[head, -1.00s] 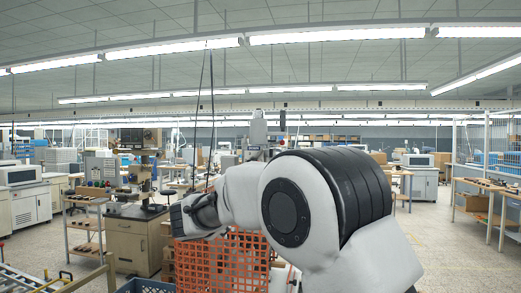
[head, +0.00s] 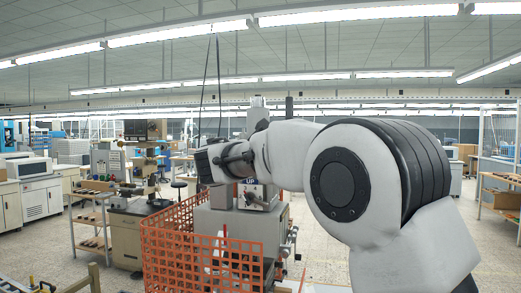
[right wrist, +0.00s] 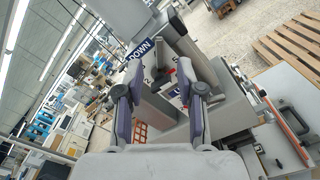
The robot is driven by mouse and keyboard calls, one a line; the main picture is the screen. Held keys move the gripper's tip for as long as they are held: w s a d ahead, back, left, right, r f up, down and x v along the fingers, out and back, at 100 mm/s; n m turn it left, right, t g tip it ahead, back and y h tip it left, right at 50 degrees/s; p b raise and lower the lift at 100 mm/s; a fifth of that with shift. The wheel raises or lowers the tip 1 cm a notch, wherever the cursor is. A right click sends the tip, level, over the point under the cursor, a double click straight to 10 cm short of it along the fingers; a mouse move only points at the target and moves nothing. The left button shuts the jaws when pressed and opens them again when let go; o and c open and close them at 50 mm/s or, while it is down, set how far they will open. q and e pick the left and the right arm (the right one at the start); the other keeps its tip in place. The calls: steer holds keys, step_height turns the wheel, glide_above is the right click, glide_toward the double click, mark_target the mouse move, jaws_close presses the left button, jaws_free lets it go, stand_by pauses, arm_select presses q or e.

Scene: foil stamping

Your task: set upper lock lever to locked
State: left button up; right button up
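My right gripper (right wrist: 166,76) is open in the right wrist view, with its two purple-grey fingers apart and nothing clearly held between them. It faces a grey machine with a dark sign reading DOWN (right wrist: 139,48) just beyond the left fingertip. In the head view the grey machine (head: 228,222) stands behind my right arm, with a sign reading UP (head: 250,182) partly covered by the arm. I cannot make out the upper lock lever or its setting; the fingers and arm cover part of the machine. My left gripper is out of view.
An orange mesh guard (head: 170,240) surrounds the machine's front left. A workbench (head: 130,235) and a shelf cart (head: 90,220) stand to the left. A wooden pallet (right wrist: 295,45) lies on the floor in the wrist view. Open floor shows at the right.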

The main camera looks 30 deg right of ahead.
steer(key=p+x, duration=0.2)
steer(key=x, duration=0.3)
steer(key=shift+d+r+p, duration=0.1)
steer(key=shift+r+p, duration=0.05)
steer(key=shift+p, duration=0.2)
jaws_close()
